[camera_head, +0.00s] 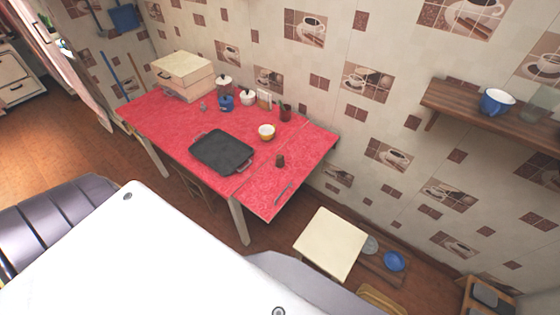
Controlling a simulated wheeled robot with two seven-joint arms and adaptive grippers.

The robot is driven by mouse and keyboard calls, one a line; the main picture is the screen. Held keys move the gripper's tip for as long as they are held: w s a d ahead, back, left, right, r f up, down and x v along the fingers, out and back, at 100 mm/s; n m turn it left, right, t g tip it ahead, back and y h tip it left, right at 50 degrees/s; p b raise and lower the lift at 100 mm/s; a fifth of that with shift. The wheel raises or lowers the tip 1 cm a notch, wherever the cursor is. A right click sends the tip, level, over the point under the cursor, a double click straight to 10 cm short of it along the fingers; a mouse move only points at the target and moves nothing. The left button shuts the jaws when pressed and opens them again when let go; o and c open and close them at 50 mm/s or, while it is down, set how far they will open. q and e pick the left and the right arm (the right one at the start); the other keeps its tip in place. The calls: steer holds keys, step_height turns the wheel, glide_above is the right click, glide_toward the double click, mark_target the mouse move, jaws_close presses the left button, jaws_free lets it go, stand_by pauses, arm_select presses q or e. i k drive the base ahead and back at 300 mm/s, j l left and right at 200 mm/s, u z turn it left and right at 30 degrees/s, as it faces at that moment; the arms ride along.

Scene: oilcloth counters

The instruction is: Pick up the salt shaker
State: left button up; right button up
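I cannot tell for certain which item is the salt shaker. A small grey item (203,106) stands on the red table (160,128) in front of the wooden box. A small dark brown item (280,161) stands alone near the table's right part. Both are too small to identify. Neither of my grippers shows in the head view.
The red table also holds a black tray (222,152), a yellow-white bowl (266,132), a wooden box (184,74), a blue pot (226,103) and several jars at the back. A cream stool (330,243) stands at right. A wall shelf (490,118) holds a blue cup (496,101).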

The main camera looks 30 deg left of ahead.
mark_target(279, 163)
steer(key=l+u, duration=0.15)
steer(key=u, duration=0.3)
steer(key=i+l+u, duration=0.1)
steer(key=l+u, duration=0.15)
steer(key=u, duration=0.2)
steer(key=l+u, duration=0.2)
steer(key=u, duration=0.25)
